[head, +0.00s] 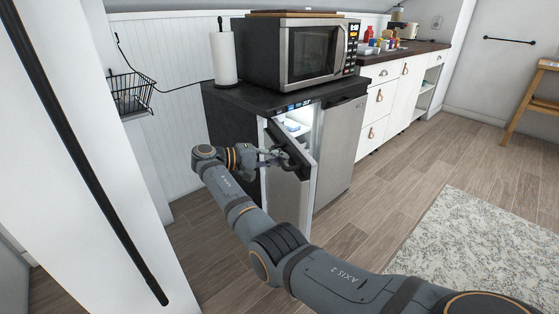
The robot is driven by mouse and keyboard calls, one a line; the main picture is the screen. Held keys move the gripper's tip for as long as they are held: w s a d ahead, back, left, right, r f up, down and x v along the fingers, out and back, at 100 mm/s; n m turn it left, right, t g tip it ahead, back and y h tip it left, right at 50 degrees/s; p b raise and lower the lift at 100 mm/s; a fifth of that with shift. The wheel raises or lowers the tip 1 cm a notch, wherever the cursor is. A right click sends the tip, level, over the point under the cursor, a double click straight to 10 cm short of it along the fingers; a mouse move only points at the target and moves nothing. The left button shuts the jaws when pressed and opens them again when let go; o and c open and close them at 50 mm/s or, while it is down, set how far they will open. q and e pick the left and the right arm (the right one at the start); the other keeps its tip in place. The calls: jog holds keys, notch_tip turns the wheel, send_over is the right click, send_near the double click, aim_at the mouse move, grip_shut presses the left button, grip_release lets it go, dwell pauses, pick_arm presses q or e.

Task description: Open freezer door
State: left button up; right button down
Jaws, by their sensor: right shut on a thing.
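The freezer (232,119) is a dark low cabinet with two steel doors, below a microwave. Its left door, the freezer door (288,196), stands partly open and swung outward. Pale shelves and a few small items (293,125) show in the lit gap behind it. My right gripper (279,156) is shut on the dark door handle (296,156) near the top of that door. The fingers partly hide the handle. The right-hand steel door (342,143) is closed. My left gripper is not in view.
The microwave (314,54) and a paper towel roll (223,58) stand on the freezer's top. White drawers (380,100) run along the wall behind. A white panel with a long black bar (81,155) is close at left. Wooden floor and a patterned rug (480,245) lie clear at right.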

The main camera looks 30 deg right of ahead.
jog(key=shift+r, duration=0.1)
jog(key=c, duration=1.7)
grip_release()
jog(key=shift+o, duration=0.2)
jog(key=v, duration=0.7)
jog(key=shift+a, duration=0.25)
